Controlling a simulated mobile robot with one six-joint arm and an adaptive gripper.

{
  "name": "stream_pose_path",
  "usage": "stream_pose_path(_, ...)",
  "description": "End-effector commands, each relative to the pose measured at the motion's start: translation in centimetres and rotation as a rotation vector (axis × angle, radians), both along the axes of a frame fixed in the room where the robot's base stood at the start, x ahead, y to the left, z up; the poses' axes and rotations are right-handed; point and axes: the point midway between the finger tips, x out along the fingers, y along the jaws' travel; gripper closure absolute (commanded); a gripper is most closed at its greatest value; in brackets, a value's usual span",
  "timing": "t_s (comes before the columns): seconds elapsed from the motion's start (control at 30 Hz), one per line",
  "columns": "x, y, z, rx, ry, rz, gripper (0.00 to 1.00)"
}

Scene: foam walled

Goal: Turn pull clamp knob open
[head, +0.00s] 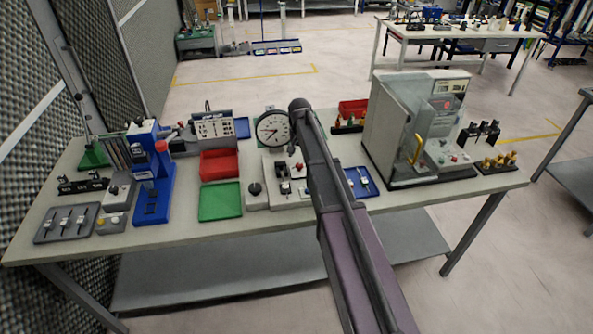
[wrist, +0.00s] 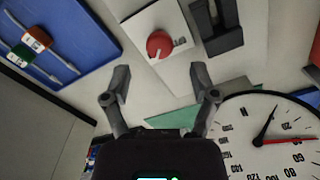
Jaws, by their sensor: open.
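In the wrist view a round red knob (wrist: 159,45) with a white pointer mark sits on a pale plate (wrist: 140,22). I cannot tell for sure that it is the pull clamp knob. My gripper (wrist: 160,80) is open and empty, its two fingers apart and short of the knob in the picture. A black clamp-like part (wrist: 218,35) stands beside the knob. In the head view my arm covers part of the pale fixture (head: 291,196), and my fingertips cannot be made out there.
A dial gauge (wrist: 268,135) is close to my gripper's right finger in the wrist view. A blue tray with levers (wrist: 60,45) lies at upper left there. In the head view a grey machine (head: 390,130) stands right of my arm, and a green tray (head: 220,202) lies left.

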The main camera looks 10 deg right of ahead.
Motion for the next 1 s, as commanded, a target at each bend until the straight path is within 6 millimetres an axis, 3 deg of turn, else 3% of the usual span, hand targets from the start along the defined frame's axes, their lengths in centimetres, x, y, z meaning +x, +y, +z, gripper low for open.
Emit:
stream_pose_path(0.5,0.0,-0.1,-4.2,0.000,0.000,-0.001,0.24)
stream_pose_path(1.0,0.0,-0.1,-5.0,0.000,0.000,-0.001,0.24)
